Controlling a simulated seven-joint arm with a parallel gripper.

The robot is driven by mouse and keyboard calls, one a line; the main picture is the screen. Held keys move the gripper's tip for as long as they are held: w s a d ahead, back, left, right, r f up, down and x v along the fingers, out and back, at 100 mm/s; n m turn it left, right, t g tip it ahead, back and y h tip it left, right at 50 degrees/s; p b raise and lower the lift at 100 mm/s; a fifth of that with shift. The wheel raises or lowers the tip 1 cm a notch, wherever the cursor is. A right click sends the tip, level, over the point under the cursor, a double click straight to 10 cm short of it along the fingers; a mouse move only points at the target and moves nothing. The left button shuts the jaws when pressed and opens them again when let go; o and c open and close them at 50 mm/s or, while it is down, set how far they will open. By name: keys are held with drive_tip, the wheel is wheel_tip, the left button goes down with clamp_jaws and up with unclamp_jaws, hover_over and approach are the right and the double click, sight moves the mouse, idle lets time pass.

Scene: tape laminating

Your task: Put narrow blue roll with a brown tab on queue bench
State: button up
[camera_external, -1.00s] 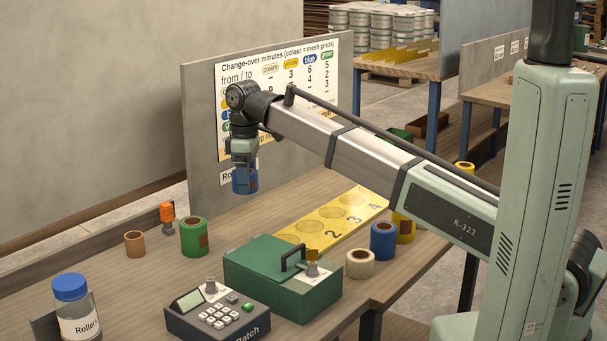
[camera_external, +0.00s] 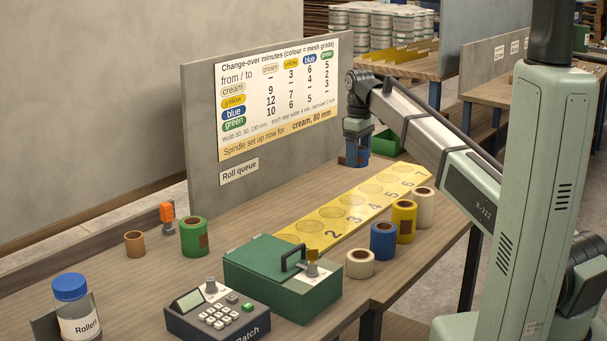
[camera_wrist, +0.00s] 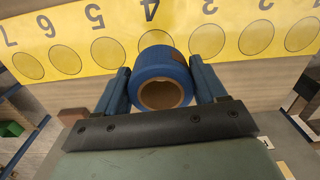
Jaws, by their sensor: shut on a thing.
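My gripper (camera_external: 355,160) is shut on a blue roll (camera_external: 363,157) above the far end of the bench, close to the grey board. In the wrist view the blue roll (camera_wrist: 162,68) sits between the two blue fingers of my gripper (camera_wrist: 162,85), its brown core facing the camera; a small brown patch shows at its upper edge. The bench (camera_external: 130,285) carries a yellow strip (camera_external: 345,222) with numbered circles, which look empty; its near end is hidden behind the green box. Another blue roll (camera_external: 383,240) with a brown tab stands right of the strip.
A yellow roll (camera_external: 404,221), a white roll (camera_external: 424,206) and a cream roll (camera_external: 360,264) stand near the right edge. A green roll (camera_external: 194,237), green box (camera_external: 282,275), keypad device (camera_external: 217,312) and jar (camera_external: 75,307) occupy the near side. The grey board (camera_external: 200,130) stands behind.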

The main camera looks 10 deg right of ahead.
drive_tip(key=w+d+f+m, duration=0.15)
drive_tip(key=d+m, duration=0.35)
drive_tip(key=d, duration=2.3)
drive_tip(key=shift+s+d+f+m, duration=0.2)
drive_tip(key=shift+f+m, duration=0.25)
drive_tip(key=shift+f, duration=1.4)
drive_tip(key=shift+s+d+f+m, duration=0.2)
drive_tip(key=shift+f+m, duration=0.2)
drive_tip(key=shift+f, duration=1.4)
drive_tip(key=shift+s+d+f+m, duration=0.2)
drive_tip(key=shift+f+m, duration=0.25)
drive_tip(key=shift+f, duration=1.4)
drive_tip(key=shift+f, duration=0.15)
drive_tip(key=o, duration=1)
drive_tip(key=shift+o, duration=0.2)
wheel_tip(320, 180, up, 12)
drive_tip(key=shift+r, duration=0.2)
